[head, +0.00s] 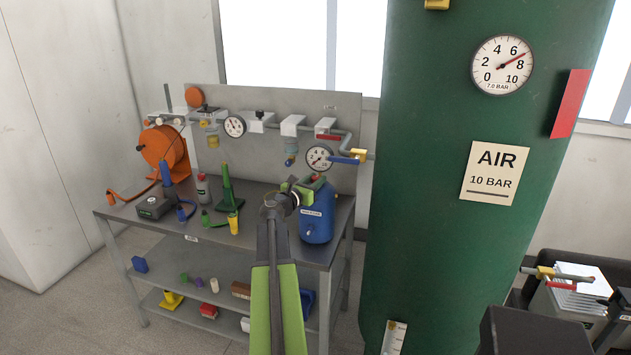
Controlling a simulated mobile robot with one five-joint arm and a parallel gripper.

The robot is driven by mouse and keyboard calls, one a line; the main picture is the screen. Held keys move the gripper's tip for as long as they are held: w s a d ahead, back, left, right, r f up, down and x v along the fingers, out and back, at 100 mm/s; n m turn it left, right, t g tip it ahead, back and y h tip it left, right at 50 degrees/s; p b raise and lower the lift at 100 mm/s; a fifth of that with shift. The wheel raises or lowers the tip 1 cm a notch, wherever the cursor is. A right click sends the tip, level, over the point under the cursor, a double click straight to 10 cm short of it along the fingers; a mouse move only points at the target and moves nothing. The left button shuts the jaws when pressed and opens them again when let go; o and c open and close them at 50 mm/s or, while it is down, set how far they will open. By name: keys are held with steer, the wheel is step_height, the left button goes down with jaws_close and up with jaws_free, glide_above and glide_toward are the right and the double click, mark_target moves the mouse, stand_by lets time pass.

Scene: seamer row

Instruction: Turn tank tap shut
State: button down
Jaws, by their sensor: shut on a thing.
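A small blue tank (316,222) with a white label stands at the right end of the steel bench. My gripper (302,187), with green jaws, is at the top of this tank, at the end of my green and grey arm. It is shut on the tap at the tank's top. The jaws hide most of the tap, so I cannot tell how far it is turned. A bit of red (315,177) shows just beside the jaws.
Behind the tank, a back panel (345,112) carries gauges, a red-handled valve (328,136) and a blue-handled valve (343,160). A large green air tank (430,250) stands close on the right. An orange hose reel (160,147), a green funnel-like tool (226,190) and a yellow cup (233,223) are left.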

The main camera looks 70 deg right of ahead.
steer(key=shift+s+a+n+t, duration=0.1)
steer(key=shift+s+n+t, duration=0.1)
steer(key=shift+n+t, duration=1.35)
steer(key=shift+w+n+t, duration=0.1)
steer(key=shift+n+t, duration=0.55)
steer(key=shift+t, duration=0.8)
steer(key=shift+n+t, duration=0.6)
steer(key=shift+t, duration=0.8)
steer(key=c, duration=1.1)
jaws_free()
steer(key=v, duration=0.7)
steer(key=shift+a+r, duration=0.1)
steer(key=shift+a, duration=0.05)
